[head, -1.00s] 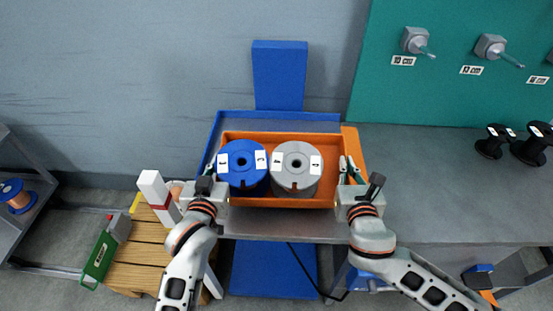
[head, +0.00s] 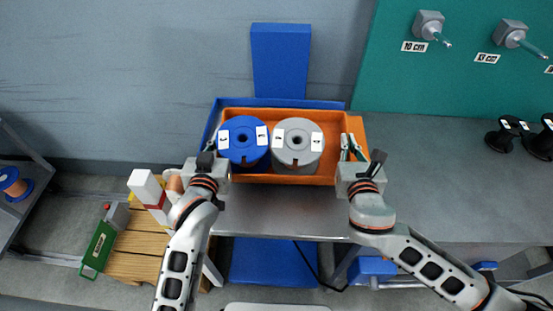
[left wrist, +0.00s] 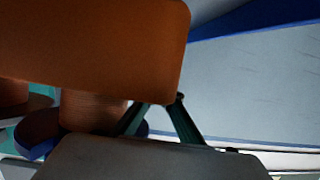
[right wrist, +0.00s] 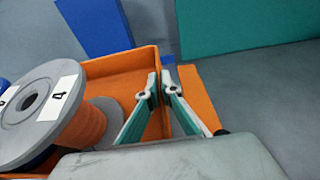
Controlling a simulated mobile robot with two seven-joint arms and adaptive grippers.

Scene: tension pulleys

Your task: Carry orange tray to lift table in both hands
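The orange tray (head: 290,180) holds a blue spool (head: 243,142) and a grey spool (head: 298,146) side by side. It is over the grey, blue-edged lift table (head: 280,215); I cannot tell whether its bottom touches. My left gripper (head: 212,146) is at the tray's left side; in the left wrist view the orange wall (left wrist: 90,45) hides part of the fingers (left wrist: 172,102), which close towards its edge. My right gripper (head: 351,143) is at the right side; in the right wrist view its fingertips (right wrist: 161,82) pinch the tray's right wall.
A blue upright panel (head: 280,60) stands behind the table. A grey bench (head: 440,180) with black spools (head: 503,135) lies to the right, below a green board (head: 470,75) with pegs. A wooden pallet (head: 140,250), a white post and a green box (head: 98,250) are at left.

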